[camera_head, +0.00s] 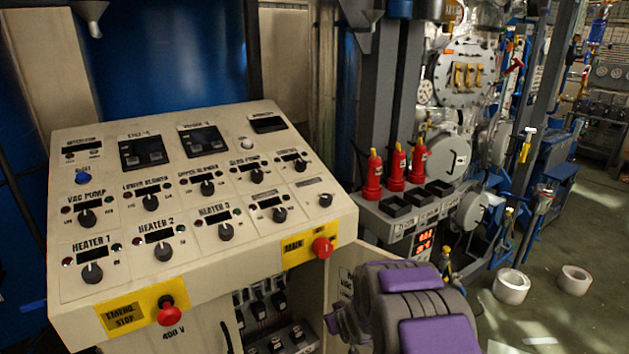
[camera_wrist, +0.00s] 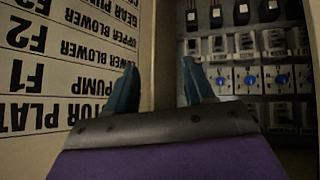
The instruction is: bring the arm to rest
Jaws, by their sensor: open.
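My gripper (camera_wrist: 158,85) is open in the wrist view, with its two dark fingers apart and nothing between them. It is in front of the opened cabinet, between a white label plate (camera_wrist: 60,65) on the left and rows of electrical switchgear (camera_wrist: 250,75) on the right. The writing on the plate is upside down. In the head view my purple and grey arm shows at the bottom, right of the console (camera_head: 185,265). Its front end is beside the open cabinet bay (camera_head: 270,315) under the console, and the fingertips are hard to make out there.
The sloped console carries several knobs, a red stop button (camera_head: 171,312) and a red main switch (camera_head: 322,247). An open cabinet door (camera_head: 383,256) is close to my arm. Red bottle-shaped parts (camera_head: 396,170) stand behind. Two white rolls (camera_head: 511,286) lie on the floor at right.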

